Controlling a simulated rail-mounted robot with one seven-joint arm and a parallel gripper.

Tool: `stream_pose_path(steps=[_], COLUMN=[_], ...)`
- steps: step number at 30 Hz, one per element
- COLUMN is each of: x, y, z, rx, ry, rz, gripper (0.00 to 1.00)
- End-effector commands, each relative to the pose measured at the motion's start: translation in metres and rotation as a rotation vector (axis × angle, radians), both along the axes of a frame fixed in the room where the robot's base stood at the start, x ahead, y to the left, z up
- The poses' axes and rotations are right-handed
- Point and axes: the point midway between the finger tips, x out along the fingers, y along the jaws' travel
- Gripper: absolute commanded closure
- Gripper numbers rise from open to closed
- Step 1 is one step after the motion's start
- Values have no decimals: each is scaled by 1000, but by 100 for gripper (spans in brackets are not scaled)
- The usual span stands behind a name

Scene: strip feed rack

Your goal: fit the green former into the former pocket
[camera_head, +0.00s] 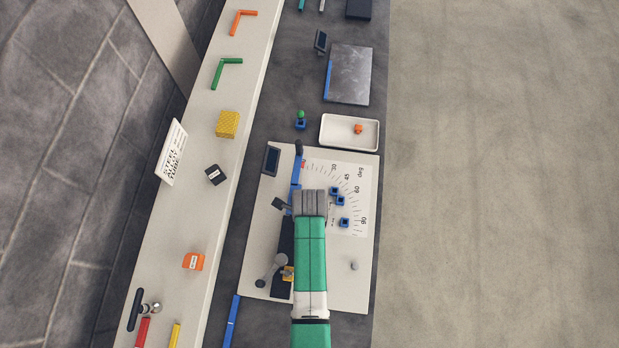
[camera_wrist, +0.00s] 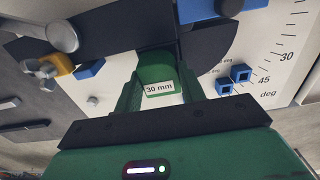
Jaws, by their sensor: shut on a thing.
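The green former (camera_wrist: 160,70), labelled "30 mm", is between the two green fingers of my gripper (camera_wrist: 160,88) in the wrist view. My gripper is shut on it. The far end of the former meets the dark parts of the bending fixture (camera_wrist: 110,38); I cannot tell whether it is inside the pocket or above it. The former pocket is not clearly visible and seems hidden behind the former. In the head view my gripper (camera_head: 310,204) is over the fixture plate (camera_head: 335,280) and covers the former.
An angle scale (camera_head: 350,180) with several small blue sockets (camera_wrist: 241,73) lies right of my gripper. A grey-knobbed lever (camera_head: 268,272) and yellow block (camera_head: 288,273) stand lower left. A white tray (camera_head: 327,132) holding an orange piece is above. A blue strip (camera_head: 231,320) lies lower left.

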Motion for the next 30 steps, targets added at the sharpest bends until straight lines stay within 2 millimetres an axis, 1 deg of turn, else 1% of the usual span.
stream_pose_path(steps=[16,17,18,20,21,28,30], x=[0,0,0,0,0,0,0], y=[0,0,0,0,0,0,0], z=[-14,-14,-14,-14,-14,-14,-9], rx=[0,0,0,0,0,0,0], ry=[-1,-1,-1,-1,-1,0,-1], rz=[0,0,0,0,0,0,0], gripper=[89,58,51,39,35,35,35])
